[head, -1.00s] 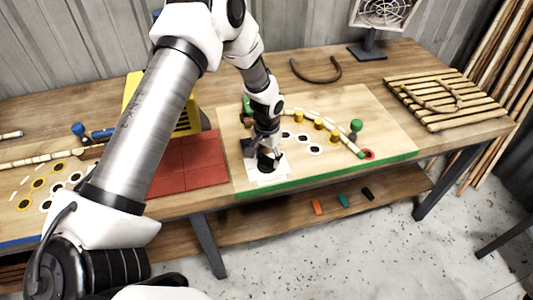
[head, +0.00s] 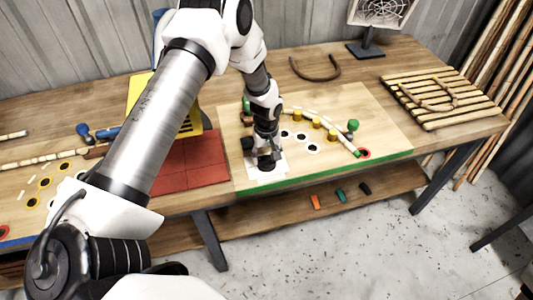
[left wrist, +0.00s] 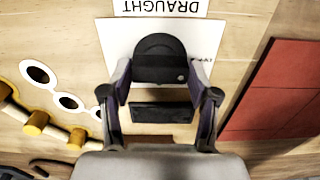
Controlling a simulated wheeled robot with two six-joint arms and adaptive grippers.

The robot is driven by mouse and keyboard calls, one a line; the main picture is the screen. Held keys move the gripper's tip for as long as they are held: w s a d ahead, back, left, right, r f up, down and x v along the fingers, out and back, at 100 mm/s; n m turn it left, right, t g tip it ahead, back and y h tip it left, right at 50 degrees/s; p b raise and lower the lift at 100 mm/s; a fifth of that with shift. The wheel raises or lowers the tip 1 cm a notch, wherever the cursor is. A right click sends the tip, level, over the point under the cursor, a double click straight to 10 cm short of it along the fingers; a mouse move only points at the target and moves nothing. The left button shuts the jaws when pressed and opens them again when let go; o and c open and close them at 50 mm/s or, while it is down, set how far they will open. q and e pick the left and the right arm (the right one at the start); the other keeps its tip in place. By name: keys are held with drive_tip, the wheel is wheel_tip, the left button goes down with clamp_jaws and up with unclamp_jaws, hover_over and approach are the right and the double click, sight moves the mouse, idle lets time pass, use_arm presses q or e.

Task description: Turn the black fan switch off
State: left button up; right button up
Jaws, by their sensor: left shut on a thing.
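The black fan switch (left wrist: 160,58) has a rounded black knob and sits on a white plate (left wrist: 118,38) lettered "DRAUGHT" in the left wrist view. My left gripper (left wrist: 157,85) is shut on the knob, with one finger at each side of it. A black rectangular part (left wrist: 162,112) shows between the fingers, below the knob. In the head view my left gripper (head: 266,155) is down at the white plate (head: 262,177) near the board's front edge and mostly hides the switch. The fan (head: 382,12) stands at the back of the table. My right gripper is not in view.
The green-edged board (head: 385,130) carries yellow pegs (head: 316,122), a green knob (head: 353,125) and a rattan strip. Red tiles (head: 195,162) lie left of the switch. A slatted rack (head: 440,100) lies at the right, and a bent brown piece (head: 316,78) behind the board.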

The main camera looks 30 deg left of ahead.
sight(266, 157)
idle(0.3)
use_arm(q)
drive_tip(key=o, duration=1.2)
drive_tip(key=shift+c, duration=0.2)
drive_tip(key=shift+w+a, duration=0.1)
wheel_tip(266, 157, up, 12)
drive_tip(key=shift+f, duration=0.1)
